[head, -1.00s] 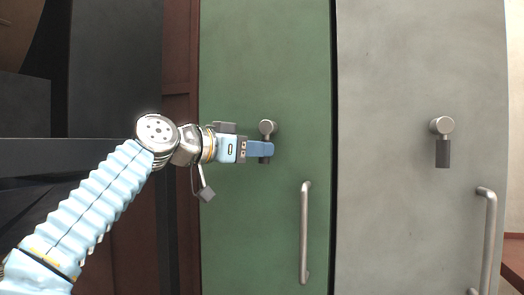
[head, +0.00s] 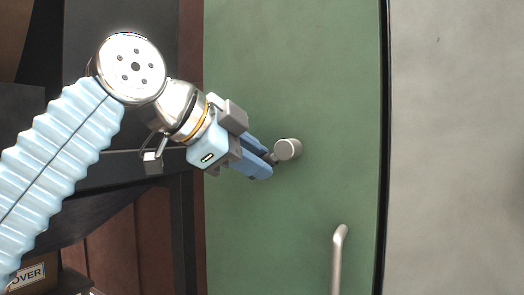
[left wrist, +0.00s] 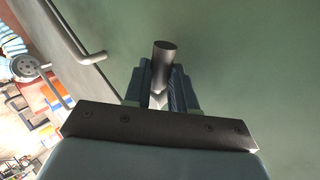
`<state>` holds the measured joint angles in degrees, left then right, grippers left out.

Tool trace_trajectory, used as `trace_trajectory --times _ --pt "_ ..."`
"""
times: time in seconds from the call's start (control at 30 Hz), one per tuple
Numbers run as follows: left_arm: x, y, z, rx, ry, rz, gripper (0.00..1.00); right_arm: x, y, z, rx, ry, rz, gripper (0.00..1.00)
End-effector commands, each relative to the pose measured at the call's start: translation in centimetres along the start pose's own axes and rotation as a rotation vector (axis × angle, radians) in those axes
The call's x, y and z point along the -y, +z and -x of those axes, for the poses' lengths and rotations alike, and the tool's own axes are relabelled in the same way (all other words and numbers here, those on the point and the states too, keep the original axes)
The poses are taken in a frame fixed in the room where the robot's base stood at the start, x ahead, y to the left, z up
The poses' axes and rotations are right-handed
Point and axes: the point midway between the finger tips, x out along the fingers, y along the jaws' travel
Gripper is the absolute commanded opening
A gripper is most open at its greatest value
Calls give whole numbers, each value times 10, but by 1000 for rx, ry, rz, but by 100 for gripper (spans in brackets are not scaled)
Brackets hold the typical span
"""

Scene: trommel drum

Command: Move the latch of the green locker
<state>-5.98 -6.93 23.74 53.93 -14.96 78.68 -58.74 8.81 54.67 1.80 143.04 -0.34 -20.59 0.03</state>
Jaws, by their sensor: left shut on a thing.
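The green locker door (head: 300,60) fills the middle of the head view. Its latch has a round metal pivot (head: 288,149), and its short lever points left and slightly down from it. My left gripper (head: 266,162) comes from the left, its blue fingers shut on the lever, most of which they hide. In the left wrist view the metal latch (left wrist: 164,52) stands out between the fingers of my left gripper (left wrist: 163,85), against the green door. My right gripper is not in view.
A metal bar handle (head: 338,262) is on the green door below the latch; it also shows in the left wrist view (left wrist: 72,32). A grey door (head: 455,120) adjoins on the right. A labelled box (head: 32,275) sits at lower left.

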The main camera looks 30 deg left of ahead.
Motion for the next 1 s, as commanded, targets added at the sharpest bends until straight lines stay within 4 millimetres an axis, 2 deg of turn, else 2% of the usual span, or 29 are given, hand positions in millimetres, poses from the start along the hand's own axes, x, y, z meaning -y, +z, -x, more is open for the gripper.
trace_trajectory --times 0.5,1.0 --pt "14 -10 8 228 1 -354 0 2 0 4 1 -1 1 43" --pt "19 -12 12 318 1 -480 0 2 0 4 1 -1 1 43"
